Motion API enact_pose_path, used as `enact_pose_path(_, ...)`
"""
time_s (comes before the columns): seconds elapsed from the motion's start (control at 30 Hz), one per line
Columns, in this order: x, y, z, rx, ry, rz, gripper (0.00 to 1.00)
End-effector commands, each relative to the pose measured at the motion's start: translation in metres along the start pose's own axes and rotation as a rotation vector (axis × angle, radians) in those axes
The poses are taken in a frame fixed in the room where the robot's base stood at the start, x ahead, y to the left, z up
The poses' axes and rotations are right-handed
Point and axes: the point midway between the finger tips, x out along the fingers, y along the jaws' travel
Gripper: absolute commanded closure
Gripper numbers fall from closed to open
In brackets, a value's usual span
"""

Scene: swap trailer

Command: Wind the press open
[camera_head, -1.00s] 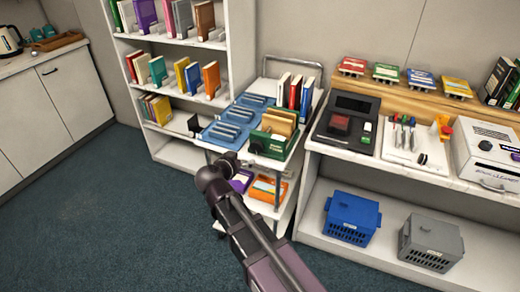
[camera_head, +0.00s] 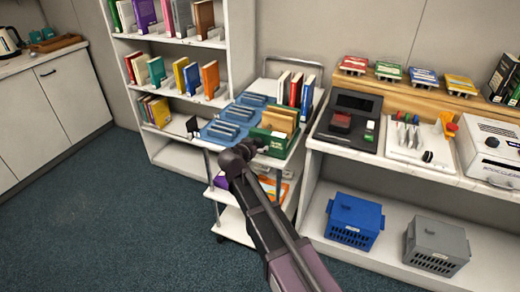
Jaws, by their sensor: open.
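No press can be told for certain. A white machine (camera_head: 492,150) with a round dark part on top stands on the counter at the right edge, cut off by the frame. I cannot tell whether it is the press. My arm rises from the bottom, and its dark end, my gripper (camera_head: 262,147), is by the front of the trolley, beside a green box (camera_head: 268,144). The fingers are small and dark there, and I see nothing held. The gripper is well left of the white machine.
The trolley (camera_head: 232,222) holds blue racks (camera_head: 228,127) and several books. A dark device (camera_head: 350,122) and a white tray (camera_head: 412,152) stand on the counter. Blue (camera_head: 354,220) and grey (camera_head: 436,246) crates sit below. Open carpet (camera_head: 110,225) lies left.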

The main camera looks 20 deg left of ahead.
Motion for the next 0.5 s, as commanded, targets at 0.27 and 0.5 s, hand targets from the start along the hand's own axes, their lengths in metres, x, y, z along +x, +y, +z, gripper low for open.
enact_pose_path(0.27, 0.0084, 0.0002, -0.0002, 0.001, 0.0, -0.001, 0.0)
enact_pose_path(0.5, 0.0081, 0.0003, -0.0002, 0.001, 0.0, 0.0, 0.12)
